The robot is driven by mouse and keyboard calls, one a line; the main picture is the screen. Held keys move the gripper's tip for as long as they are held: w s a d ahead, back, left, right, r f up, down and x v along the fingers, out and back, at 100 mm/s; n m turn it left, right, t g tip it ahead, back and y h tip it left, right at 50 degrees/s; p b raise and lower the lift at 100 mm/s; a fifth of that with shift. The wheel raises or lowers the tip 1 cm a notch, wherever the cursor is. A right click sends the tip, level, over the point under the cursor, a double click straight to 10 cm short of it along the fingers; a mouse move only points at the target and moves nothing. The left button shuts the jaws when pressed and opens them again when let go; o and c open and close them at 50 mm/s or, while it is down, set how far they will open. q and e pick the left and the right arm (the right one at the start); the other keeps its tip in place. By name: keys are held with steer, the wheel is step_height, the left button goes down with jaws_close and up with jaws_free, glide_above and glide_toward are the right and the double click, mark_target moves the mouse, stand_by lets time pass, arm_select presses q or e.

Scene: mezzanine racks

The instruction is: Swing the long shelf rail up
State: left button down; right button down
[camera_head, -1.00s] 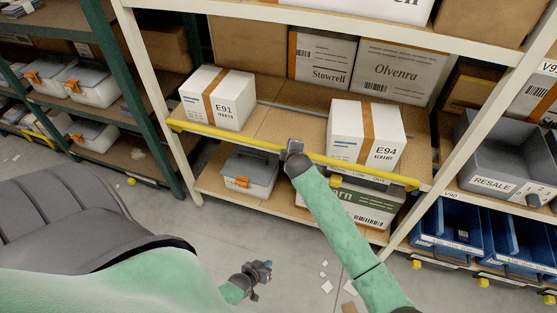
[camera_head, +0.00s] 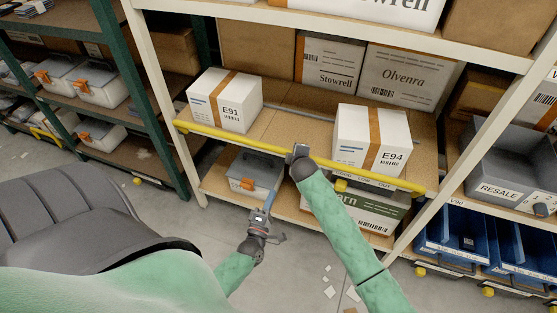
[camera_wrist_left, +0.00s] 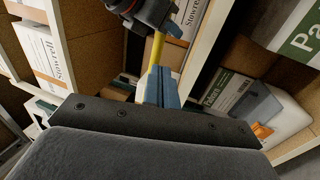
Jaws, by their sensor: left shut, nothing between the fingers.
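The long yellow shelf rail (camera_head: 236,139) runs along the front edge of the middle shelf, below the boxes E91 and E94. It also shows in the left wrist view (camera_wrist_left: 157,50), behind my blue fingers. My right gripper (camera_head: 300,150) is at the rail near its middle; its fingers are hidden, so I cannot tell whether it grips the rail. My left gripper (camera_head: 267,205) is shut and empty, below the rail and in front of the lower shelf. Its closed blue fingers show in the left wrist view (camera_wrist_left: 160,88).
White boxes E91 (camera_head: 226,100) and E94 (camera_head: 371,138) stand on the shelf behind the rail. A grey lidded case (camera_head: 254,172) sits on the lower shelf. A pale upright (camera_head: 165,100) bounds the bay on the left. The grey floor (camera_head: 180,225) in front is mostly clear.

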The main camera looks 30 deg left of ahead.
arm_select(q)
steer(key=x, duration=1.3)
steer(key=shift+w, duration=0.3)
arm_select(e)
steer(key=shift+d+f, duration=0.1)
steer(key=shift+f, duration=0.1)
steer(key=shift+s, duration=0.1)
arm_select(q)
steer(key=shift+w+a+r, duration=0.25)
steer(key=shift+w+r, duration=0.3)
steer(key=shift+w, duration=0.2)
arm_select(e)
steer(key=shift+s+f, duration=0.15)
steer(key=c, duration=1.6)
jaws_free()
steer(key=o, duration=0.4)
arm_select(q)
steer(key=shift+w+f, duration=0.1)
steer(key=shift+w, duration=0.05)
steer(key=shift+d, duration=0.15)
arm_select(e)
steer(key=shift+w+r, duration=0.2)
